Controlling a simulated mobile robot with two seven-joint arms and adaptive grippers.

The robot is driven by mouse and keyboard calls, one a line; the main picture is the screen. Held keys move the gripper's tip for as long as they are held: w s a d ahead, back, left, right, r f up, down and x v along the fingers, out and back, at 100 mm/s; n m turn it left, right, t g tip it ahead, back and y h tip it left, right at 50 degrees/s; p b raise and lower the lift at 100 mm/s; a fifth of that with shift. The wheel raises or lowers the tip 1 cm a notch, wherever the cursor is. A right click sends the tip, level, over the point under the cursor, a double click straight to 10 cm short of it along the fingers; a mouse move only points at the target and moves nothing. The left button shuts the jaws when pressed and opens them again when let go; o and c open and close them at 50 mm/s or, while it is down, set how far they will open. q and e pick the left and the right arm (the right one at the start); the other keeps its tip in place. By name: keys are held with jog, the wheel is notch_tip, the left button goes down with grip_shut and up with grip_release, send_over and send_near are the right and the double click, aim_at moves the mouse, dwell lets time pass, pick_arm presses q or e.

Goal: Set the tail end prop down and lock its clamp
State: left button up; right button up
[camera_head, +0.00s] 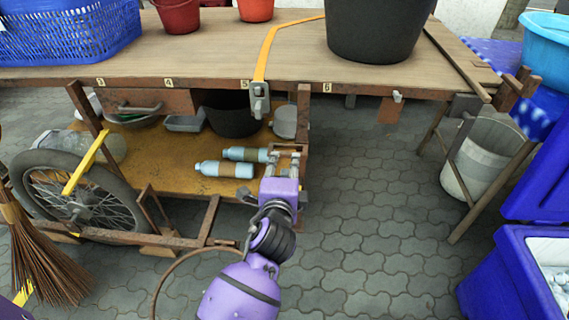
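My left gripper (284,159) is purple with grey fingers and reaches up from the bottom of the view. Its fingers stand apart, at the right end of the cart's lower shelf, in front of the foot of a rusty upright post (303,120). I cannot tell whether they touch the post or the frame. A grey metal clamp or buckle (259,101) hangs at the table's front edge below a yellow strap (265,55). I cannot tell for certain which part is the tail end prop. A slanted brown leg (491,192) stands under the table's right end. My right gripper is out of view.
The wooden tabletop (205,55) carries a black bucket (378,28) and a blue basket (65,32). Pale blue bottles (225,169) lie on the shelf beside my gripper. A spoked wheel (75,195) is at left, a white bucket (480,160) at right. Open paving (370,220) lies between.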

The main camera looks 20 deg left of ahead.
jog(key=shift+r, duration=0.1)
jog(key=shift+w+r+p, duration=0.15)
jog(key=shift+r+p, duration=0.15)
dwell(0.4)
